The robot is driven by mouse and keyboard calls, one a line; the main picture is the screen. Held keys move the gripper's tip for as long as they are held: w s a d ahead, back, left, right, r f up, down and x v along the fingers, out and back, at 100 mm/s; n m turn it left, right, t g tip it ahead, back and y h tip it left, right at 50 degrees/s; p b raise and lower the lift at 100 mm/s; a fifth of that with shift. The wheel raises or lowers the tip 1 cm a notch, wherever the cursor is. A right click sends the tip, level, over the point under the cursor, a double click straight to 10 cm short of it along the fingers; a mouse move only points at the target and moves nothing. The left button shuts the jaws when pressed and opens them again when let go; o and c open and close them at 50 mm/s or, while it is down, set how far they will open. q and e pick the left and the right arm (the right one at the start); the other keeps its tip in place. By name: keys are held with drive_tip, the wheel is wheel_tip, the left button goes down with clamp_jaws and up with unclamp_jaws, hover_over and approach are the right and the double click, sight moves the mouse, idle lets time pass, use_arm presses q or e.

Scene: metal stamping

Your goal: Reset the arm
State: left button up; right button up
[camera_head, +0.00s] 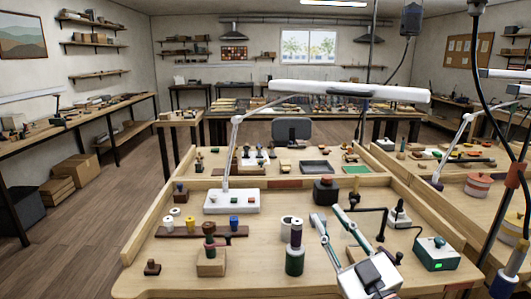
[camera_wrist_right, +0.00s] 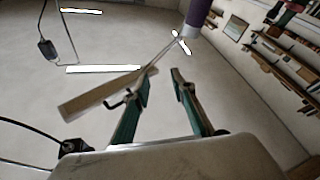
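My right gripper (camera_head: 328,212) is in the head view, low and right of centre above the wooden workbench (camera_head: 175,277). Its two green-and-grey fingers stand apart with nothing between them. In the right wrist view the fingers (camera_wrist_right: 162,76) are also spread and empty. A green cylinder with a purple top (camera_head: 295,258) stands just left of the gripper in the head view. A purple cylinder end (camera_wrist_right: 193,20) shows at the top of the wrist view. My left arm and gripper are not in view.
A wooden block with a stamp (camera_head: 211,263) and a small dark stamp (camera_head: 152,267) stand left. A white lamp base (camera_head: 232,203) is behind them. A black block (camera_head: 326,190) stands behind the gripper, and a green-and-white box (camera_head: 436,253) is right. The front left bench top is mostly clear.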

drive_tip(key=s+d+f+g+h, duration=0.2)
drive_tip(key=d+f, duration=0.1)
drive_tip(key=f, duration=0.4)
drive_tip(key=s+d+f+g+h, duration=0.1)
drive_tip(key=s+d+f+g, duration=0.15)
drive_tip(key=f, duration=0.45)
drive_tip(key=s+d+f+g+h, duration=0.2)
drive_tip(key=s+f+g, duration=0.1)
drive_tip(key=f, duration=0.4)
drive_tip(key=s+d+f+m+g+h, duration=0.1)
drive_tip(key=s+d+f+g+h, duration=0.2)
drive_tip(key=s+d+f, duration=0.35)
drive_tip(key=s+d+f+g+h, duration=0.3)
drive_tip(key=s+d+f+h, duration=0.1)
drive_tip(key=s+d, duration=0.55)
drive_tip(key=a+f+m+t+y, duration=0.3)
drive_tip(key=a+f+y, duration=0.4)
drive_tip(key=a+f, duration=0.8)
drive_tip(key=shift+w+f, duration=0.4)
drive_tip(key=shift+f, duration=0.35)
drive_tip(key=shift+t, duration=0.25)
